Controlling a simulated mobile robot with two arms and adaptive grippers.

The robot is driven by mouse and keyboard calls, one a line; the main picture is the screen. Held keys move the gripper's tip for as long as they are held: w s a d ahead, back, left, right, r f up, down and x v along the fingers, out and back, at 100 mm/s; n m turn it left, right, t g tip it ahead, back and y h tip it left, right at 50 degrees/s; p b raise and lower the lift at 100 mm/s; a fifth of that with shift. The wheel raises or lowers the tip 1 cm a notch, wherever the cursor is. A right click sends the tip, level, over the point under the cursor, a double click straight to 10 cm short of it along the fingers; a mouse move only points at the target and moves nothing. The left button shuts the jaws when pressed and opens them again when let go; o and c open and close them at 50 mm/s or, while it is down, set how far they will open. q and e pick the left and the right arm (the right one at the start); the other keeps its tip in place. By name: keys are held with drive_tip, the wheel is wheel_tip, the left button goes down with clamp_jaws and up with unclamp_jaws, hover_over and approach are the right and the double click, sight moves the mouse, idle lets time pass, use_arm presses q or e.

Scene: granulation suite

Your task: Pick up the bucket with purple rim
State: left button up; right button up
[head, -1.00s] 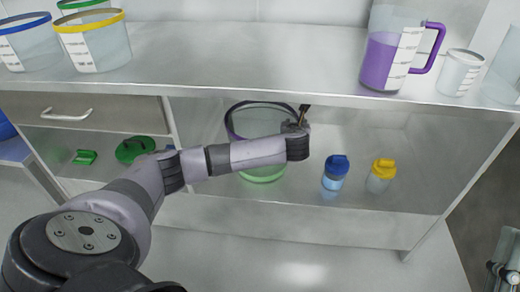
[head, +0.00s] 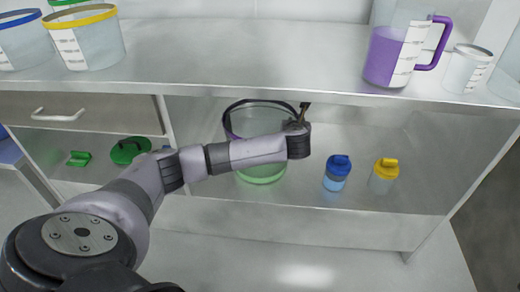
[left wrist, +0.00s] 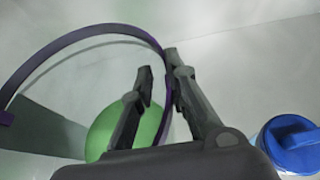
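The bucket with the purple rim (head: 258,122) stands on the lower shelf under the counter, with green contents at its bottom. My left forearm covers part of its front. My left gripper (head: 303,110) is at the right side of the bucket's rim, and its fingers are small in the head view. In the left wrist view the fingers (left wrist: 157,72) are apart. The purple rim (left wrist: 92,35) runs between them, close to the right finger, and I see no clear grip on it. My right gripper is not in view.
A blue-capped bottle (head: 337,172) and a yellow-capped bottle (head: 383,175) stand right of the bucket. The counter (head: 240,55) overhangs the shelf. On it are a purple jug (head: 393,58), a white cup (head: 466,70) and a yellow-rimmed bucket (head: 92,42).

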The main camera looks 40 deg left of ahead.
use_arm(q)
clamp_jaws()
idle(0.6)
drive_tip(key=shift+r, duration=0.15)
